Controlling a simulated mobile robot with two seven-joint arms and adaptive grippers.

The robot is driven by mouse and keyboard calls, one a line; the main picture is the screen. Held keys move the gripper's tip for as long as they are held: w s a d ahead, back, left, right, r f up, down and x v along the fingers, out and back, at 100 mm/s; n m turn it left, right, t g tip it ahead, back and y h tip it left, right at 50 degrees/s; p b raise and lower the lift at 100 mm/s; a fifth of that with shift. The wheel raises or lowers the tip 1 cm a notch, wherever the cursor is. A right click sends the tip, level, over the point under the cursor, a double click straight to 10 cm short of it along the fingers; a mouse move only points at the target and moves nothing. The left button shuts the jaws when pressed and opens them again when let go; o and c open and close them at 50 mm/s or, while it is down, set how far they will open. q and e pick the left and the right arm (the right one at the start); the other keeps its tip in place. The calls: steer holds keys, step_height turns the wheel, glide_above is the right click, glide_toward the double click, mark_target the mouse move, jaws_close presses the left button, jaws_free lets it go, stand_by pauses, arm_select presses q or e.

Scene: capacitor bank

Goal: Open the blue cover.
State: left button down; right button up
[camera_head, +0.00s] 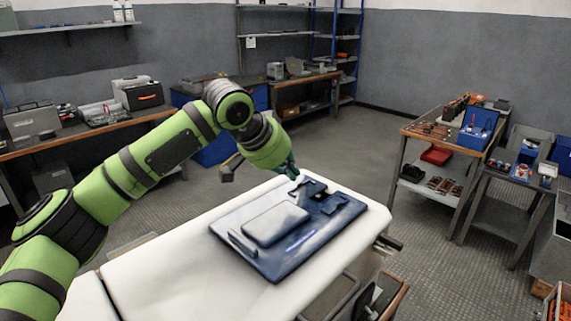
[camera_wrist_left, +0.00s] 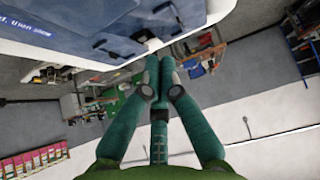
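The blue cover (camera_head: 276,222) is a raised, pale-blue rectangular part of a dark blue panel (camera_head: 275,271), which lies on a white cabinet top. It appears closed and flat. My left gripper (camera_head: 293,174), with teal fingers, is at the panel's far edge, beyond the cover, near a small dark block (camera_head: 309,187). I cannot tell whether it touches the panel. In the left wrist view, the fingers of this gripper (camera_wrist_left: 160,62) converge with their tips close together and nothing visible between them. A blue surface with white lettering (camera_wrist_left: 50,28) fills the top left there. My right gripper is not in view.
The white cabinet top (camera_head: 165,275) is clear in front and to the left of the panel. A table with tools (camera_head: 440,133) stands to the right across open floor. A bench with cases (camera_head: 95,130) runs along the wall behind my left arm.

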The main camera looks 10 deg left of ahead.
mark_target(297, 199)
arm_select(q)
steer(key=p+x, duration=0.1)
steer(key=x, duration=0.6)
steer(key=shift+s+a+p, duration=0.55)
steer(key=shift+s+a, duration=0.2)
steer(key=shift+s, duration=0.1)
steer(key=shift+s+a, duration=0.45)
steer(key=shift+s, duration=0.1)
steer(key=shift+s+f, duration=0.1)
steer(key=shift+s, duration=0.05)
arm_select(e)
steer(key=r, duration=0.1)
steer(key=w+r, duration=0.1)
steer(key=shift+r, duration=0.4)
arm_select(q)
steer(key=shift+s+a+p, duration=0.1)
steer(key=shift+a+p, duration=0.05)
steer(key=shift+p, duration=0.15)
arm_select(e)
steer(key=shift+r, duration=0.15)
